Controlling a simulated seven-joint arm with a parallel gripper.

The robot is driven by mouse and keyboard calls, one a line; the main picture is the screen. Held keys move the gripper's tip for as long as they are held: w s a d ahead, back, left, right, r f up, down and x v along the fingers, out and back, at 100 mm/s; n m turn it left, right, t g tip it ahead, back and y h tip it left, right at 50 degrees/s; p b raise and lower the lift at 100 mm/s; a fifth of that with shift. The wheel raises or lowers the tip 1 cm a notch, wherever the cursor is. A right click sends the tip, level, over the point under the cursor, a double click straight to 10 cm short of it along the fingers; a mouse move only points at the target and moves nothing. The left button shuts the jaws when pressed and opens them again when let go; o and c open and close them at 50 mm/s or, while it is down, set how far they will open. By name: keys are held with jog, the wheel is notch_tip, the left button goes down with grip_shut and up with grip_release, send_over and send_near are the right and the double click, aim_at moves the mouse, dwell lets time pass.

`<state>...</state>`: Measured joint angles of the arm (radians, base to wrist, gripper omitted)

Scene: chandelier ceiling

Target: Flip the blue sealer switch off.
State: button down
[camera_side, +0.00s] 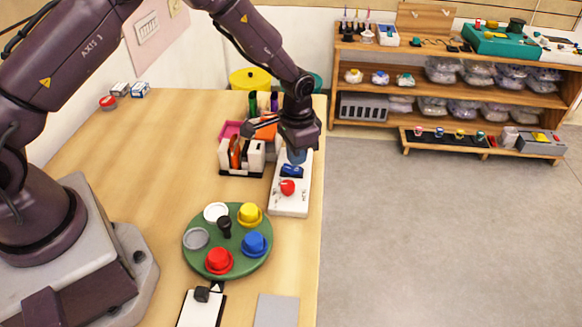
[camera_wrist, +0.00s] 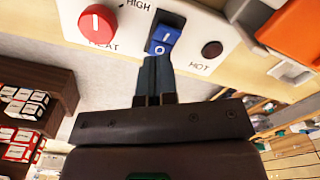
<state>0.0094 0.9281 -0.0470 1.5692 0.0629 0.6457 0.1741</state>
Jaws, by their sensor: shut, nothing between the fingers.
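The blue sealer switch (camera_side: 292,170) is a rocker on a white panel (camera_side: 289,205) near the table's right edge. In the wrist view the blue switch (camera_wrist: 166,36) shows a white I and, nearer my fingers, a white O. I cannot tell which end is pressed in. My gripper (camera_side: 296,157) is over the panel's far part, fingers down. In the wrist view my gripper (camera_wrist: 157,60) is shut and empty, its tips close to the O end. Whether they touch it I cannot tell.
A red knob (camera_side: 287,187) marked HEAT and a dark round light (camera_wrist: 211,49) marked HOT flank the switch. A holder with several items (camera_side: 241,157) stands close on the left. A green round tray (camera_side: 228,240) with coloured pieces lies nearer the front.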

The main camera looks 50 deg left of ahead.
aim_at(297, 170)
jog(key=shift+r, duration=2.55)
jog(key=s+a+r+n+t, duration=0.2)
jog(key=s+r+t, duration=0.3)
jog(key=s+r, duration=1.9)
jog(key=shift+s+r+n+t, duration=0.3)
jog(key=shift+s+n, duration=0.2)
jog(key=shift+s, duration=0.6)
